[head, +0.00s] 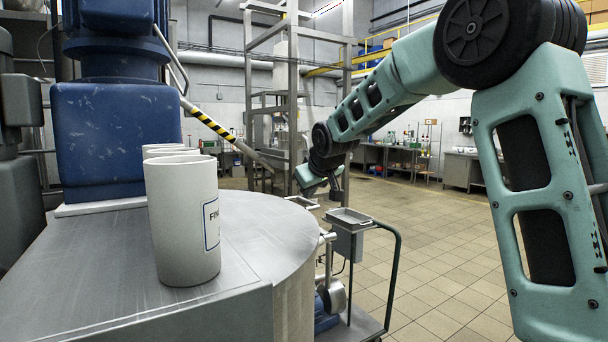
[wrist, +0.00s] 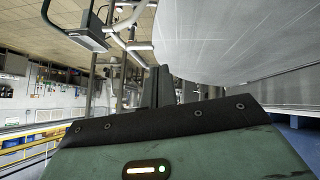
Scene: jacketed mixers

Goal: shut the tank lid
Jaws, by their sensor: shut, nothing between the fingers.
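The grey metal tank (head: 285,290) stands at the left of the head view, with a broad, flat, round-edged top (head: 245,225). I cannot clearly pick out the lid or tell how far open it is. My gripper (head: 333,192) is beyond the tank's far right edge, near a bent metal bar (head: 303,201); contact cannot be told. In the wrist view my gripper's dark fingers (wrist: 158,86) are together and empty. A large pale curved metal surface (wrist: 215,35) lies right beside them.
Several white mugs (head: 183,225) stand on the tank top, before a blue motor housing (head: 118,135). A striped bar (head: 210,125) slopes down behind the top. A cart with a green handrail (head: 396,265) stands right of the tank. The tiled floor (head: 440,290) farther right is clear.

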